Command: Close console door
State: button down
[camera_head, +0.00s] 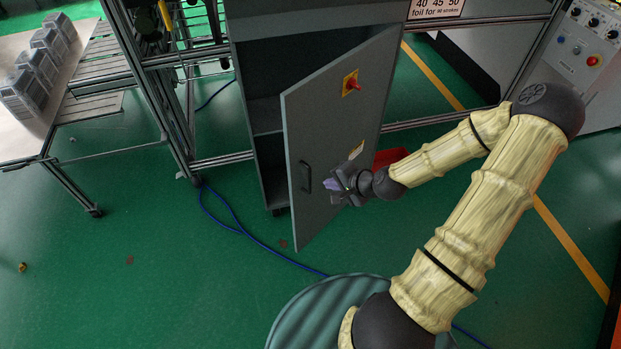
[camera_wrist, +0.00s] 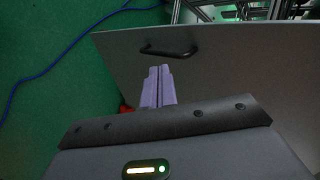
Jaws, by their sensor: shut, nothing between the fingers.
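The console door (camera_head: 333,130) is a grey panel standing ajar, hinged at its right side, with its free edge swung out toward me. It has a black handle (camera_head: 306,177) near its free edge and a red knob on a yellow plate (camera_head: 351,84) higher up. The dark cabinet (camera_head: 262,95) shows open behind it, with shelves inside. My gripper (camera_head: 331,185) is in front of the door's outer face, right of the handle. In the wrist view its purple fingers (camera_wrist: 157,87) are together and empty, pointing at the door (camera_wrist: 220,75) below the handle (camera_wrist: 168,51). I cannot tell whether they touch the panel.
A metal frame (camera_head: 170,110) stands left of the cabinet, beside a table with grey trays (camera_head: 37,68). A blue cable (camera_head: 245,233) runs over the green floor. A red object (camera_head: 390,158) lies behind my forearm. A control panel (camera_head: 585,45) is at the upper right.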

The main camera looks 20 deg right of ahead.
aim_at(296, 177)
jog(key=x, duration=0.4)
jog(key=r+x, duration=0.1)
jog(key=x, duration=0.3)
jog(key=w+x, duration=0.1)
jog(key=x, duration=0.3)
jog(key=shift+w+a+r, duration=0.1)
jog(key=shift+a+r, duration=0.15)
jog(key=shift+a, duration=0.05)
jog(key=shift+w+a, duration=0.25)
jog(key=shift+w, duration=0.25)
